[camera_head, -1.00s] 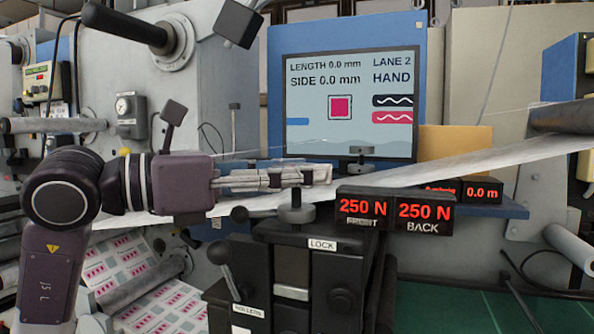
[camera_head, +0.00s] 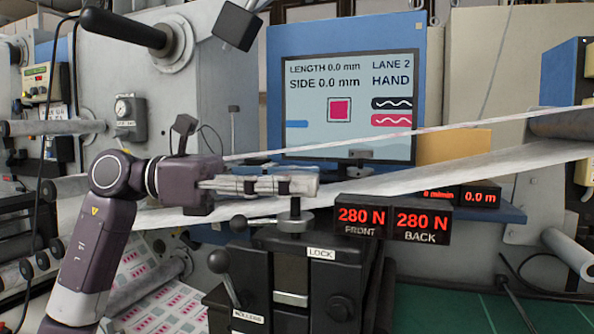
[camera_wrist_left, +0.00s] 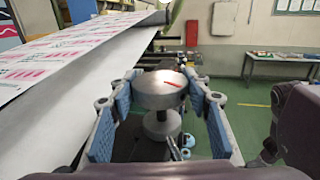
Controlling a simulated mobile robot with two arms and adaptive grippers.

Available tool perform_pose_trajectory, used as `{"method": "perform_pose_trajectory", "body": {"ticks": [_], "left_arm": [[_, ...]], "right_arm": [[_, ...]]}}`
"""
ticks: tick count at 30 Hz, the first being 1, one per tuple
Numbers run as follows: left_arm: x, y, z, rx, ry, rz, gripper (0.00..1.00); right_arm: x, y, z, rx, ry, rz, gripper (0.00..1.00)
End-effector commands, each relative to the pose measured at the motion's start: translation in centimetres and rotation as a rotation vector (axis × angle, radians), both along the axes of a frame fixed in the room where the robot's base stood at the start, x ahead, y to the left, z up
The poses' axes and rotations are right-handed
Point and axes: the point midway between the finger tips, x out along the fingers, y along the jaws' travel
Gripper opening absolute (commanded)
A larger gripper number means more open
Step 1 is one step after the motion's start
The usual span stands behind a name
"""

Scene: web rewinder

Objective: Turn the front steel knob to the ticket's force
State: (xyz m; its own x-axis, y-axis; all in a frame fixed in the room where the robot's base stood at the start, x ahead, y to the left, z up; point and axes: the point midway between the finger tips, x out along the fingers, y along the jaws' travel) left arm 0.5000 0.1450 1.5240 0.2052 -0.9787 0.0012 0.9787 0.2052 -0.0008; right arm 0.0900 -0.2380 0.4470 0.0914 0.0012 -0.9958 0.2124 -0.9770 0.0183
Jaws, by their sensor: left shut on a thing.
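In the left wrist view the round steel knob (camera_wrist_left: 161,88) sits between the two blue-padded fingers and carries a red mark on top. My left gripper is shut on it. The FRONT readout (camera_head: 361,216) shows 280 N and the BACK readout (camera_head: 422,220) also shows 280 N. A second, smaller steel knob (camera_head: 361,155) stands farther back, below the screen. I cannot make out a ticket.
A screen (camera_head: 349,105) shows length and side at 0.0 mm, lane 2, HAND. A pale web (camera_head: 440,172) runs across behind the clamp unit. A lever (camera_head: 226,277) labelled ROLLERS stands at the unit's left.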

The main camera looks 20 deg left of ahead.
Motion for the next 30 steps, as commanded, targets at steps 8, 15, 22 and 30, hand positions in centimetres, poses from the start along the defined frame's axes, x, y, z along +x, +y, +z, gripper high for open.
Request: {"method": "perform_pose_trajectory", "body": {"ticks": [8,15,22,30], "left_arm": [[0.1,0.1,0.5,-0.004,0.0,-0.194,0.2],[0.1,0.0,0.3,-0.003,-0.002,-0.29,0.2],[0.0,0.0,0.2,-0.002,-0.003,-0.325,0.2],[0.0,0.0,0.2,-0.001,-0.003,-0.327,0.2]], "right_arm": [[0.1,0.0,2.2,0.0,-0.001,0.0,0.4],[0.1,0.2,3.1,0.002,-0.001,0.0,0.4],[0.1,0.5,3.3,0.005,-0.001,-0.001,0.4],[0.0,0.6,3.3,0.006,-0.001,0.001,0.4]]}}
